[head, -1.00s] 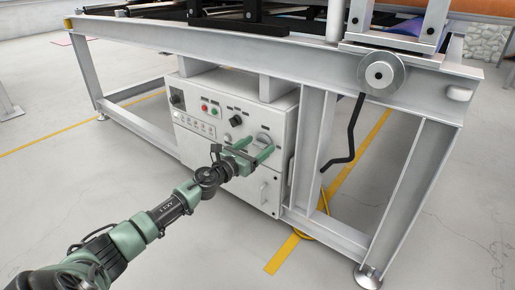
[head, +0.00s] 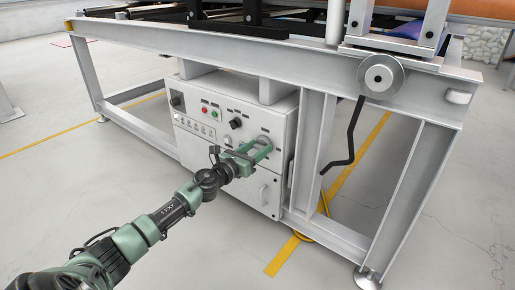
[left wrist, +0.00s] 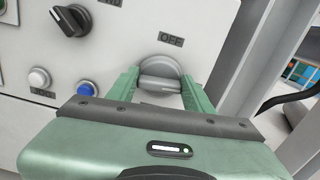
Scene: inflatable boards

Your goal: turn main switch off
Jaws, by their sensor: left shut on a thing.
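The main switch is a grey rotary knob (left wrist: 160,72) on the front of the light grey control box (head: 197,165). In the left wrist view the word OFF shows above it, to the upper right. My left gripper (head: 258,146) reaches the upper right of the box's front. In the left wrist view its green fingers (left wrist: 160,90) lie one on each side of the knob, and it is shut on it. The fingers hide part of the knob in the head view. My right gripper is not in view.
A black selector knob (head: 235,123) and red and green buttons (head: 209,112) sit left of the switch. White and blue buttons (left wrist: 86,89) show in the left wrist view. A steel frame beam (head: 250,52) runs above the box. A black crank (head: 352,140) hangs at the right.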

